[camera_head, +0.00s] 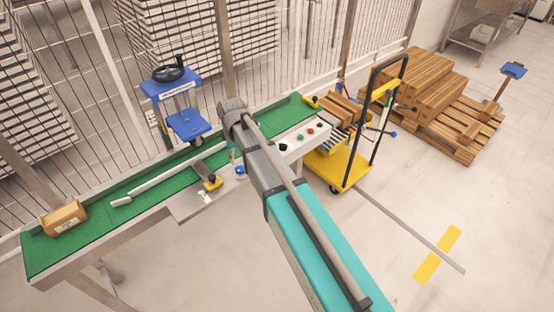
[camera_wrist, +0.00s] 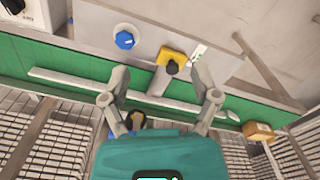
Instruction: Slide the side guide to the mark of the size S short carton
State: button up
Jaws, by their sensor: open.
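The side guide (camera_head: 160,184) is a long pale rail over the green belt (camera_head: 100,218); it also shows in the wrist view (camera_wrist: 85,84). A grey arm joins it to a yellow clamp block (camera_head: 213,182) with a black knob on the steel side plate. In the wrist view the clamp block (camera_wrist: 172,57) appears between and beyond my fingertips. A small white label (camera_head: 205,197) lies beside the block; its marks are too small to read. My gripper (camera_wrist: 160,72) is open and empty, with no visible contact. In the head view my arm mostly hides it.
A small carton (camera_head: 65,218) sits at the belt's left end. A blue knob (camera_wrist: 125,40) is beside the clamp block. A blue stand with a black handwheel (camera_head: 168,70) rises behind the belt. A control box (camera_head: 300,137) and a yellow cart (camera_head: 338,168) are right.

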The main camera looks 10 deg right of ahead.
jog(key=s+d+r+m+p, duration=0.2)
jog(key=s+d+m, duration=0.4)
jog(key=d, duration=0.6)
jog(key=shift+s+d+r, duration=0.25)
jog(key=shift+s+d, duration=0.05)
jog(key=shift+s, duration=0.15)
jog(key=n+b, duration=0.4)
jog(key=n, duration=0.6)
send_over(212, 176)
notch_tip(212, 176, down, 4)
jog(key=shift+s+a+f, duration=0.1)
jog(key=shift+f, duration=0.1)
jog(key=shift+f, duration=0.1)
notch_tip(212, 176, down, 14)
jog(key=b, duration=1.3)
jog(key=shift+r+b, duration=0.2)
jog(key=shift+b, duration=0.2)
